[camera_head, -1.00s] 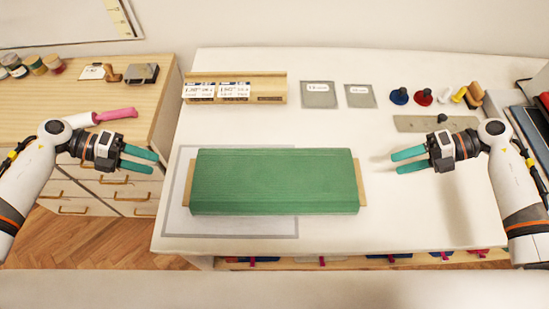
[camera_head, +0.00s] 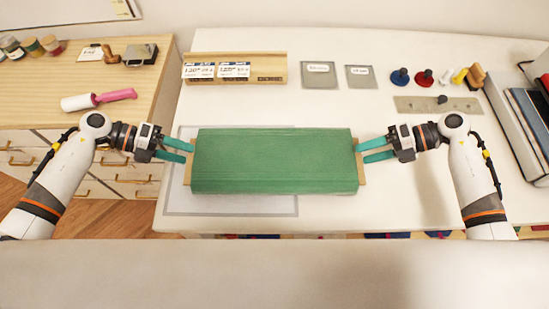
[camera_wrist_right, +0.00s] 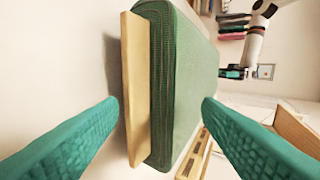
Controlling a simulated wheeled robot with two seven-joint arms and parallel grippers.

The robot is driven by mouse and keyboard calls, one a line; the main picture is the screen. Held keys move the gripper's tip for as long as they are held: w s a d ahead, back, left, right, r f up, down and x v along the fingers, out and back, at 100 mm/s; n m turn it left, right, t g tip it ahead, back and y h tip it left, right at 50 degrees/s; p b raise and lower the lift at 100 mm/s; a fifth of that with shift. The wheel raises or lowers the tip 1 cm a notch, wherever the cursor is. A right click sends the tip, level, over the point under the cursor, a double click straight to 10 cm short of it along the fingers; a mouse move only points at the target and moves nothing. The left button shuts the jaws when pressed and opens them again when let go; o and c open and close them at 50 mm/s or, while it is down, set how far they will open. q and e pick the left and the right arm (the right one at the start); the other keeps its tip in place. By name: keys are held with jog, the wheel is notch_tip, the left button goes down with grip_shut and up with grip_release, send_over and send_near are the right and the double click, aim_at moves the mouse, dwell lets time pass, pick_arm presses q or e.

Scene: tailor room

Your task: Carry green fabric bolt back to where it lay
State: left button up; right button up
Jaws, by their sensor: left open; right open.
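The green fabric bolt (camera_head: 275,160) lies flat on the white table, on a board whose wooden ends stick out at both sides. It partly covers a grey-outlined rectangle (camera_head: 240,206) on the table. My left gripper (camera_head: 178,151) is open at the bolt's left end, its fingers pointing at the wooden end. My right gripper (camera_head: 374,150) is open at the right end. In the right wrist view, the bolt (camera_wrist_right: 185,80) and its wooden end (camera_wrist_right: 135,85) stand between the two teal fingers (camera_wrist_right: 160,130), with gaps visible at both sides.
Behind the bolt are a wooden holder with cards (camera_head: 265,66), grey plates (camera_head: 319,75) and several coloured weights (camera_head: 400,77). Binders (camera_head: 525,120) stand at the right. A drawer cabinet (camera_head: 60,88) at the left bears a lint roller (camera_head: 98,99). Table right of the bolt is mostly clear.

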aim_at(191, 155)
pick_arm(q)
jog(key=shift+x, duration=1.65)
pick_arm(e)
jog(key=shift+x, duration=1.65)
pick_arm(q)
grip_shut()
pick_arm(e)
grip_shut()
